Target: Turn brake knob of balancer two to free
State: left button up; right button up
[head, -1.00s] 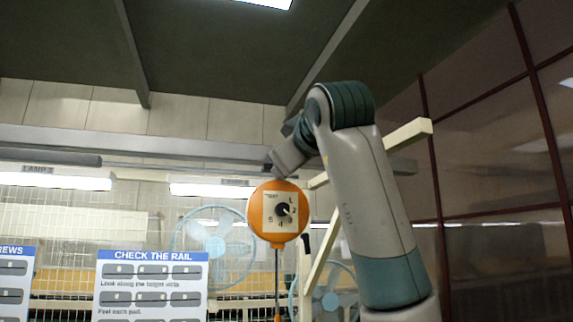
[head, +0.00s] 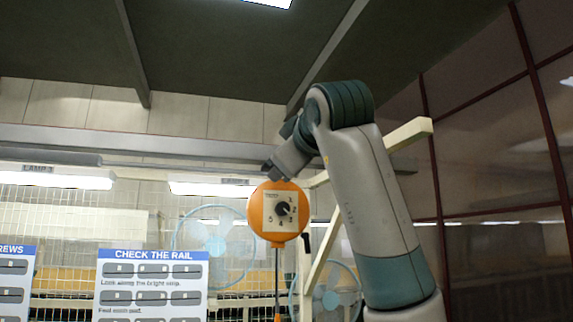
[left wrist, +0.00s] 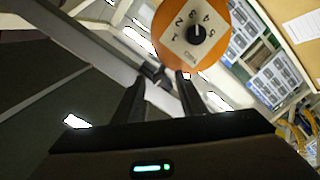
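One orange round balancer (head: 257,222) hangs in the middle of the head view. Its pale dial plate has numbers and a black knob (head: 281,209); its number as a balancer is not readable. In the left wrist view the balancer (left wrist: 162,18) and knob (left wrist: 196,34) appear roughly upside down, and the exact pointer setting is too small to read. My left gripper (left wrist: 161,85) shows two dark fingers apart with nothing between them, short of the balancer. My right gripper is not identifiable.
An overhead rail (head: 160,172) runs behind the balancer. A diagonal cream beam (head: 322,255) stands to its right. Blue fans (head: 217,243), wire mesh and a CHECK THE RAIL board (head: 153,256) are behind and left. Space left of the balancer looks open.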

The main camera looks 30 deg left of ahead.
pick_arm(q)
jog(key=b+v, duration=0.7)
jog(key=v, duration=1)
jog(key=shift+d, duration=0.2)
jog(key=shift+s, duration=0.1)
